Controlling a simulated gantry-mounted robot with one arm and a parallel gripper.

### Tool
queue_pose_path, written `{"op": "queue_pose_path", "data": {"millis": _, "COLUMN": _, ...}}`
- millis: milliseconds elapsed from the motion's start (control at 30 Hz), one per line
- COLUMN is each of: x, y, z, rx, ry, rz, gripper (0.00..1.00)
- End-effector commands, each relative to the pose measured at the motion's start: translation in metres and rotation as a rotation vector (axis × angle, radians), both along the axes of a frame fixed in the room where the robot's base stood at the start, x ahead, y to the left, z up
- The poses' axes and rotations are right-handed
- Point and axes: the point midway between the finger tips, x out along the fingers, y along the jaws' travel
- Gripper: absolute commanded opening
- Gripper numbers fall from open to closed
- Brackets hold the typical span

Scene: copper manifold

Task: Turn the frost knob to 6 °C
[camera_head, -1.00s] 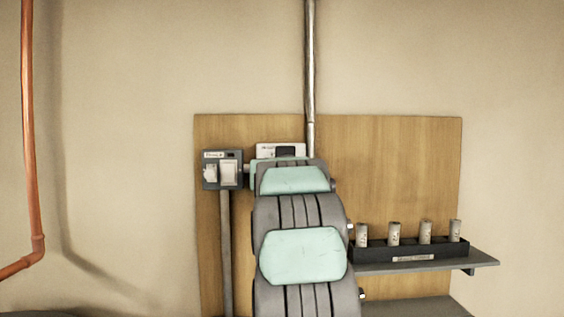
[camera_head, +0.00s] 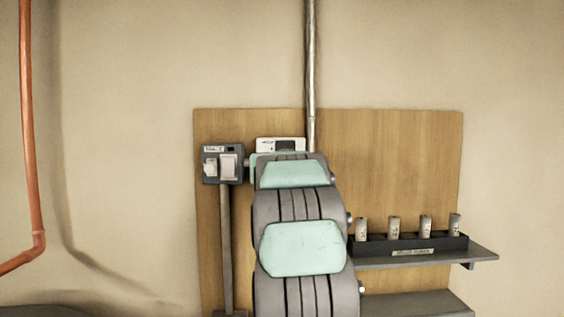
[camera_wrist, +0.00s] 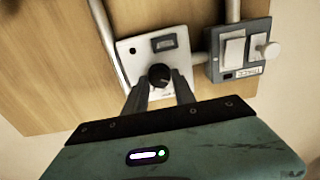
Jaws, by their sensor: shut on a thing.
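The frost knob (camera_wrist: 160,75) is a round black knob on a white control plate in the wrist view. My gripper (camera_wrist: 160,88) is shut on it, with one dark finger on either side. The white plate (camera_wrist: 124,48) has a small dark display (camera_wrist: 164,43) whose reading is too small to make out. In the head view the top of the white plate (camera_head: 266,143) shows above my arm, which hides the knob and my gripper.
A grey switch box (camera_head: 209,178) is beside the plate on the wooden board (camera_head: 400,160). A metal pipe (camera_head: 311,60) runs up the wall above. A shelf (camera_head: 485,255) at right holds a black rack (camera_head: 375,247) with several pale cylinders. A copper pipe (camera_head: 30,130) is at far left.

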Motion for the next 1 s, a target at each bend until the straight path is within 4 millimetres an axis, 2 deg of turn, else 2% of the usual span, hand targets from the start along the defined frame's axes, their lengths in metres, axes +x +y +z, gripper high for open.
{"op": "queue_pose_path", "data": {"millis": 267, "x": 0.0000, "y": 0.0006, "z": -0.0002, "rx": 0.027, "ry": 0.001, "rz": 0.001, "gripper": 0.00}}
{"op": "queue_pose_path", "data": {"millis": 467, "x": 0.0000, "y": -0.0005, "z": -0.0003, "rx": 0.119, "ry": 0.005, "rz": 0.000, "gripper": 0.00}}
{"op": "queue_pose_path", "data": {"millis": 1000, "x": 0.0009, "y": -0.0013, "z": -0.0056, "rx": 0.602, "ry": 0.032, "rz": 0.000, "gripper": 0.00}}
